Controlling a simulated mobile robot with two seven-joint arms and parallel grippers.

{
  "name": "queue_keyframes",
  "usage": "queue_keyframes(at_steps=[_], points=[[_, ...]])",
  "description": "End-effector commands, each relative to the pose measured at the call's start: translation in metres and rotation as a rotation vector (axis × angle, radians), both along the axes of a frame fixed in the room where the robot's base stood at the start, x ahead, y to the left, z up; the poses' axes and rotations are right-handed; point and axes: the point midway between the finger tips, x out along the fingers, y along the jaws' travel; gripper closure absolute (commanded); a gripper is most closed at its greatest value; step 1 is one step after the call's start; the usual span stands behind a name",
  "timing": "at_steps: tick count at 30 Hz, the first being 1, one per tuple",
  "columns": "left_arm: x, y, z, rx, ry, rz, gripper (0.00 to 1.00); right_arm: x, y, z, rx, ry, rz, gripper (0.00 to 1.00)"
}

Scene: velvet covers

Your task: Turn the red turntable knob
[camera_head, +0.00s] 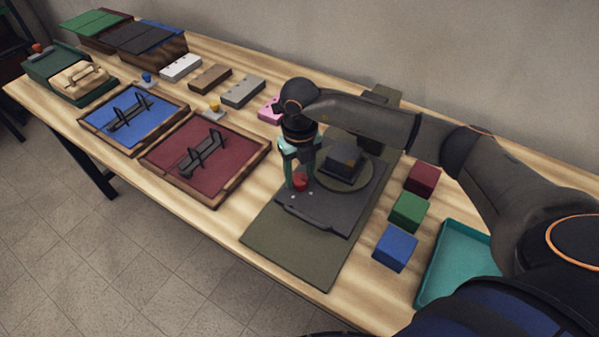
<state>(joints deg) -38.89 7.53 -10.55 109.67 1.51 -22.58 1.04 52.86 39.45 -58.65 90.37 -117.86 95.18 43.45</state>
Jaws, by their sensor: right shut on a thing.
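The red knob (300,181) sits at the near-left part of the dark turntable base (330,205). The base rests on an olive mat (270,245). A round plate (343,180) with a dark block (343,158) on it is just right of the knob. My right gripper (299,176) points down over the knob, its teal fingers on either side of it, shut on it. The fingers and wrist hide part of the knob. My left gripper is not in view.
Red (423,178), green (410,211) and blue (395,247) blocks stand right of the mat, beside a teal tray (440,285). Left are a maroon framed panel (225,160) and a blue one (125,110), both with black handles. Several boxes stand farther back.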

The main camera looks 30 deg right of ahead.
Motion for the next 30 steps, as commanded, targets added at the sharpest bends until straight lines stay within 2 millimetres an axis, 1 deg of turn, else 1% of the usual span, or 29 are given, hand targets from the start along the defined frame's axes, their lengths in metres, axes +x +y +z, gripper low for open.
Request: queue_keyframes(at_steps=[6,17,18,25,30], points=[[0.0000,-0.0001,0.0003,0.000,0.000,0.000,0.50,0.0007,-0.0005,0.0008,0.000,-0.002,-0.029,1.00],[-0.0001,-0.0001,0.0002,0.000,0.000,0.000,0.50,0.0007,-0.0005,0.0009,0.000,-0.002,-0.030,1.00],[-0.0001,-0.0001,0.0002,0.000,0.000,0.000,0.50,0.0007,-0.0005,0.0009,0.000,-0.002,-0.030,0.44],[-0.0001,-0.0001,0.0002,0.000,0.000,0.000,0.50,0.0004,-0.0003,0.0005,0.000,-0.001,-0.029,0.19],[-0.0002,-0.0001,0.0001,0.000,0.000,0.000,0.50,0.0002,-0.0003,0.0002,0.000,-0.001,-0.028,0.19]])
